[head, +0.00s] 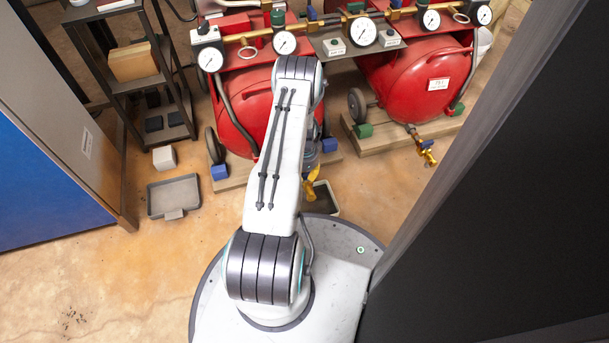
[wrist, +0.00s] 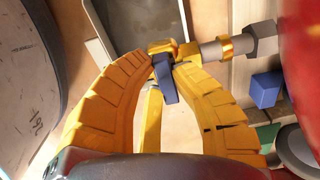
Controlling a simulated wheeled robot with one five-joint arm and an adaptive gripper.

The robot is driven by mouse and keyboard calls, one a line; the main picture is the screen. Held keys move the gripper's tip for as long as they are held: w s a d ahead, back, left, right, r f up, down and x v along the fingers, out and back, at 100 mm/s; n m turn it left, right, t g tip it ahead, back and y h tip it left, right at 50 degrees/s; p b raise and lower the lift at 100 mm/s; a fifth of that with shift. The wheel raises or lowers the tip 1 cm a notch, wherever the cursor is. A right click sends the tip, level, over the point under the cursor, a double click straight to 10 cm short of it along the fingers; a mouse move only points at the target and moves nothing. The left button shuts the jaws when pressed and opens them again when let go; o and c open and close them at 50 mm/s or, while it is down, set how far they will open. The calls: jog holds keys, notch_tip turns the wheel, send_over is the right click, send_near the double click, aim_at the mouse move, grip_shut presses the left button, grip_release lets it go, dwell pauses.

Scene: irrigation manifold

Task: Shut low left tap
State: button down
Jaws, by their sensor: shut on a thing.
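The low left tap shows in the wrist view as a brass body (wrist: 187,50) on a grey pipe with a brass collar, coming in from the right. Its small blue lever (wrist: 165,80) hangs down in the picture, looking roughly crosswise to the pipe. My gripper (wrist: 164,60) has its two yellow fingers closed around the lever, tips meeting at the tap. In the head view the tap is hidden behind my arm; only some yellow of my gripper (head: 312,185) shows beside the left red tank (head: 243,110).
The right red tank (head: 425,85) has another brass tap with a blue handle (head: 427,146). A grey tray (head: 157,203) lies on the floor at left, by a shelf rack (head: 180,132). Another shallow tray (head: 328,208) sits below my gripper. A dark panel (head: 500,200) closes the right side.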

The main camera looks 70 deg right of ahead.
dwell(0.3)
jog(key=c, duration=1)
grip_release()
jog(key=shift+c, duration=0.2)
notch_tip(320, 180, up, 12)
dwell(0.4)
